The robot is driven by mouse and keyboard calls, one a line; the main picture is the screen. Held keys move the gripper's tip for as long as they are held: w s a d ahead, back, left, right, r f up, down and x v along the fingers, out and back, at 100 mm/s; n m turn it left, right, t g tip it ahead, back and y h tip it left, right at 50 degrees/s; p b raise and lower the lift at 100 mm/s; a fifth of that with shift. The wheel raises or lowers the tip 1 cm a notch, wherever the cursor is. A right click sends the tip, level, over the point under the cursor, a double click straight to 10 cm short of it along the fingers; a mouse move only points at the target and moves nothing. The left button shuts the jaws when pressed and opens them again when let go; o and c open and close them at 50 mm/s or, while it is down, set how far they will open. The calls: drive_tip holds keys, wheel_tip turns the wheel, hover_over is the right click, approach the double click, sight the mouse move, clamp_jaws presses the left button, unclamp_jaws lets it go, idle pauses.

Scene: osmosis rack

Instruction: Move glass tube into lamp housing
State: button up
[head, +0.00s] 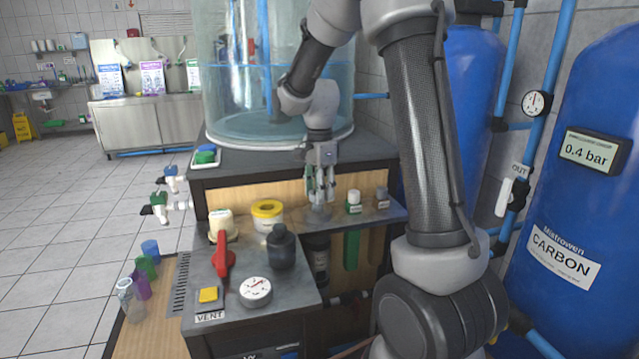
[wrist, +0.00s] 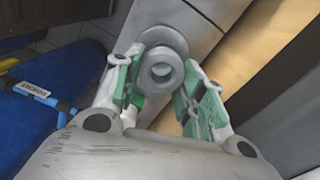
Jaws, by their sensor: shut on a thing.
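My gripper (head: 320,196) points down over the right part of the bench, and its green-padded fingers show in the wrist view (wrist: 161,76). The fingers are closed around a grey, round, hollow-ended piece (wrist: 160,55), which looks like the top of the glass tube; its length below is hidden. Directly under the fingertips is a round grey flange (head: 318,213), which looks like the lamp housing's mouth. A wider grey disc also shows behind the held piece in the wrist view. I cannot tell how deep the tube is in the housing.
A yellow-rimmed white container (head: 267,215), a dark bottle (head: 281,247), a red handle (head: 222,255) and a gauge (head: 255,291) crowd the bench left of my gripper. A white-capped vial (head: 354,203) stands close on the right. A large clear tank (head: 235,110) rises behind.

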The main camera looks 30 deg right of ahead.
drive_tip(key=shift+f, duration=0.45)
drive_tip(key=shift+f, duration=0.85)
drive_tip(key=o, duration=1.3)
drive_tip(key=shift+f, duration=0.1)
drive_tip(key=shift+c, duration=0.2)
wheel_tip(320, 180, up, 8)
